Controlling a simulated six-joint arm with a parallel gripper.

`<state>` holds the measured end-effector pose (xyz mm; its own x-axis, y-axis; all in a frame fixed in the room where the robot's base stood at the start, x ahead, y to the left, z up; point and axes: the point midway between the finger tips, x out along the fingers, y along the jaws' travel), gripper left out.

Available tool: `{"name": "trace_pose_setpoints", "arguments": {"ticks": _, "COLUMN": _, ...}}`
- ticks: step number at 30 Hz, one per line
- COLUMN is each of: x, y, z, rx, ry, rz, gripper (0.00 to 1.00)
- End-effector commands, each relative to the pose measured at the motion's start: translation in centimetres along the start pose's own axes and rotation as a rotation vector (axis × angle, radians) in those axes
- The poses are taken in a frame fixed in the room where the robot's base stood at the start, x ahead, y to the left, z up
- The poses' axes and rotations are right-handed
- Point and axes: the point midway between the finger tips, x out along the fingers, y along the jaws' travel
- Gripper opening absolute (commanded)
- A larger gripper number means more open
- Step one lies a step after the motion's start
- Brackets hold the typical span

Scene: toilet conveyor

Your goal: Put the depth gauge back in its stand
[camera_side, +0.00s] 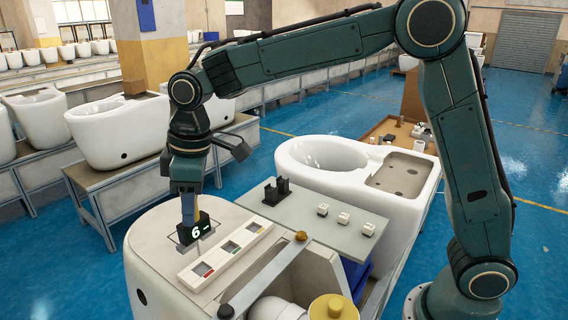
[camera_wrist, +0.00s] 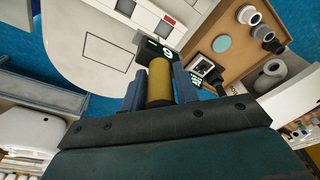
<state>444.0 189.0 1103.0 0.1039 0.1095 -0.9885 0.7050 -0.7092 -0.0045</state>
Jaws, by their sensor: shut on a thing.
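The depth gauge has a yellow grip and a black head with a lit "6-" display (camera_side: 195,230). In the wrist view, its yellow body (camera_wrist: 158,82) stands between the two blue-grey fingers of my gripper (camera_wrist: 160,76). My gripper (camera_side: 187,190) points down and is shut on the gauge. The gauge is upright over the square outline on the white toilet's flat top; I cannot tell whether its lower end touches. A black forked holder (camera_side: 277,191), seemingly the stand, is empty on the grey plate (camera_side: 305,222) to the right of the gauge.
A white strip with coloured windows (camera_side: 225,254) lies just right of the gauge. Several small white blocks sit on the grey plate. A metal bar with a brass knob (camera_side: 301,237) crosses in front. Another toilet (camera_side: 322,158) stands behind the plate.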

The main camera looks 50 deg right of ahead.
Motion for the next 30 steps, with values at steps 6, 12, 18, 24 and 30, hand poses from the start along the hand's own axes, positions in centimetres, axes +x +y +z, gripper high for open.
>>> {"name": "trace_pose_setpoints", "arguments": {"ticks": 6, "x": -0.3, "y": 4.2, "z": 0.1, "rx": 0.011, "ry": 0.007, "rz": -0.009, "gripper": 0.10}}
{"name": "trace_pose_setpoints", "arguments": {"ticks": 12, "x": -0.7, "y": 9.7, "z": 1.0, "rx": 0.017, "ry": 0.012, "rz": -0.020, "gripper": 0.10}}
{"name": "trace_pose_setpoints", "arguments": {"ticks": 18, "x": -1.1, "y": 15.6, "z": 3.0, "rx": 0.017, "ry": 0.018, "rz": -0.024, "gripper": 0.10}}
{"name": "trace_pose_setpoints", "arguments": {"ticks": 24, "x": -1.6, "y": 21.3, "z": 6.1, "rx": 0.016, "ry": 0.020, "rz": -0.023, "gripper": 0.10}}
{"name": "trace_pose_setpoints", "arguments": {"ticks": 30, "x": -2.2, "y": 26.8, "z": 10.2, "rx": 0.015, "ry": 0.018, "rz": -0.014, "gripper": 0.10}}
